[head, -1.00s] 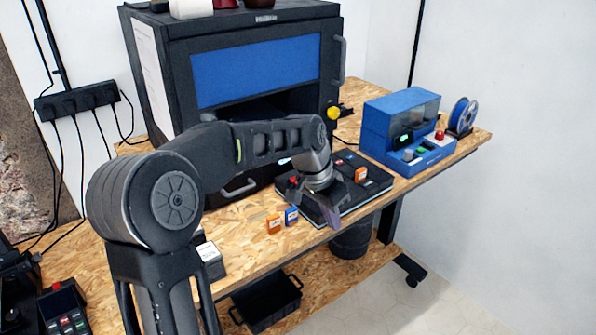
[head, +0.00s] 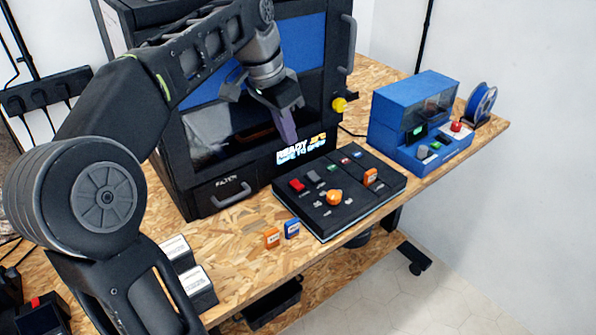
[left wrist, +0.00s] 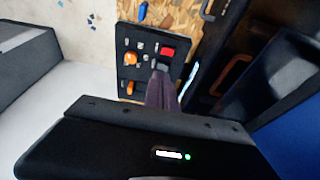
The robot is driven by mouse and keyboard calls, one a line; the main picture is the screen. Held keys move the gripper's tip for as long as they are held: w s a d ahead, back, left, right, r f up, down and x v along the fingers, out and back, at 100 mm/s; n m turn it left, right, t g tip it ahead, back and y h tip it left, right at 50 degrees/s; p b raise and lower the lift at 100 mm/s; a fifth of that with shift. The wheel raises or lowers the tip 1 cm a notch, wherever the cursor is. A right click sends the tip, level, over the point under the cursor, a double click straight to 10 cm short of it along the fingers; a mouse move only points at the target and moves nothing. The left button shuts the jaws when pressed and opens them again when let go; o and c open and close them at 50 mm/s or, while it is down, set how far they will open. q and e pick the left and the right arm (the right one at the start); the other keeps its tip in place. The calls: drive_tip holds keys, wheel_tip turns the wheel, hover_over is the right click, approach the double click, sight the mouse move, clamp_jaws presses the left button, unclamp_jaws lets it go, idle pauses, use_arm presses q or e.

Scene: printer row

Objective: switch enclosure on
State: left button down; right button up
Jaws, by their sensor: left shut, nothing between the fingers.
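The enclosure (head: 252,170) is a large black cabinet with a blue window and a lit display reading "READY". My right gripper is not in view.
A blue machine (head: 410,112) with a red button and a blue spool (head: 482,102) stand to the right. A yellow knob (head: 338,104) sticks out from the enclosure's right side.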

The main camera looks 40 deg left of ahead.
use_arm(q)
drive_tip(key=b, duration=0.4)
approach(302, 187)
drive_tip(key=x, duration=0.1)
drive_tip(key=p+x, duration=0.1)
drive_tip(key=x, duration=0.3)
drive_tip(key=shift+w+p, duration=0.3)
drive_tip(key=shift+p, duration=0.05)
drive_tip(key=shift+f, duration=0.75)
